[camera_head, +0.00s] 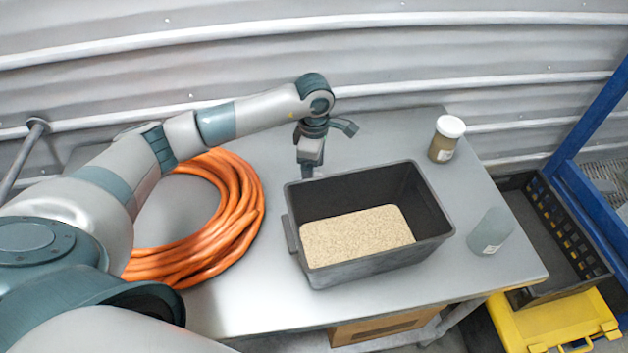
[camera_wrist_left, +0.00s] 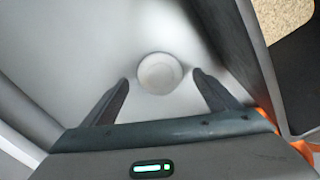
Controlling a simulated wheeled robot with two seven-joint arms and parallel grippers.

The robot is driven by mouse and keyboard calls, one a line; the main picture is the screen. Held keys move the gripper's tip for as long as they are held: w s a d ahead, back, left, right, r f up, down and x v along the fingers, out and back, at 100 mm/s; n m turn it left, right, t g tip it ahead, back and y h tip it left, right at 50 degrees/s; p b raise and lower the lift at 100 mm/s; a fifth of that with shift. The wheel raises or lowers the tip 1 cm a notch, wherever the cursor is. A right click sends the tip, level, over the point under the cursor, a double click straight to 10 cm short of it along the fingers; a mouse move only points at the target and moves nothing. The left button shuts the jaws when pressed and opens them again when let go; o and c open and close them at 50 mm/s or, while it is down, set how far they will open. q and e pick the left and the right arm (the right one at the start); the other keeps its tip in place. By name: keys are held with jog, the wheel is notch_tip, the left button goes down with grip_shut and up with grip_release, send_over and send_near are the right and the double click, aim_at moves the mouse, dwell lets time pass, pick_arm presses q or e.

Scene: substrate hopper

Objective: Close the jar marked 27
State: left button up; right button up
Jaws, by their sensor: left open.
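A round white disc (camera_wrist_left: 160,72), which looks like a lid, lies on the table between my left fingertips in the left wrist view; it is hidden in the head view. My left gripper (camera_head: 308,168) points down behind the dark bin. Its fingers are open around the disc with gaps on both sides, also in the wrist view (camera_wrist_left: 160,77). A grey-green jar (camera_head: 491,232) with a pale label stands right of the bin, with no white lid visible on it. A brown-filled jar (camera_head: 443,142) with a white lid stands at the back right. I cannot read either label.
The dark bin (camera_head: 370,267) holding pale granules fills the table's middle. A coiled orange hose (camera_head: 245,205) lies at left. A corrugated wall (camera_head: 420,50) is behind. Right of the table (camera_head: 470,275) are a black crate (camera_head: 545,235), a yellow case (camera_head: 545,325) and a blue frame (camera_head: 590,120).

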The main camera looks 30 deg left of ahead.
pick_arm(q)
jog(key=shift+f+p, duration=0.45)
jog(key=shift+f, duration=0.9)
jog(key=c, duration=1.1)
